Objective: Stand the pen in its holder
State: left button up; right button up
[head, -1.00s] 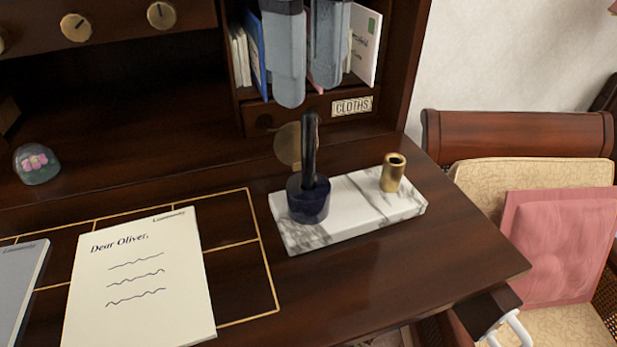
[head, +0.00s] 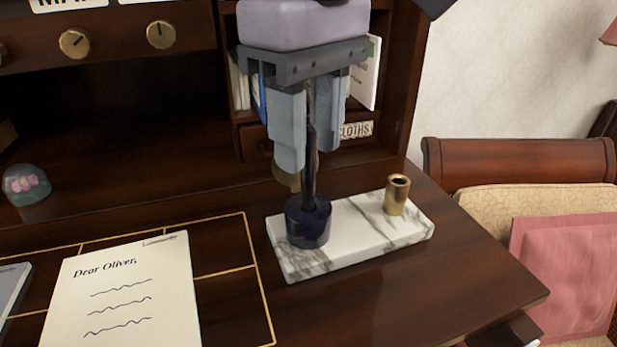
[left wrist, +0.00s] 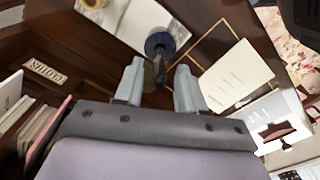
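The dark pen (head: 309,180) stands upright in a round dark-blue inkwell (head: 307,228) at the left end of a white marble base (head: 350,240). The brass holder (head: 397,195), a small open cylinder, stands at the base's right end and looks empty. My left gripper (head: 309,156) points down above the inkwell, its fingers spread on either side of the pen's upper part. In the left wrist view the pen (left wrist: 160,70) shows between the two parted fingers (left wrist: 159,76), with gaps. The holder is partly cut off at that view's top edge (left wrist: 95,3). My right gripper is not in view.
A letter (head: 125,295) lies on the desk left of the base. A glass dome (head: 26,185) stands farther left. Shelf compartments with a cloths label (head: 356,130) rise close behind the gripper. A chair (head: 520,160) stands right of the desk.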

pick_arm(q)
jog(key=shift+p, duration=0.45)
dwell(0.4)
grip_shut()
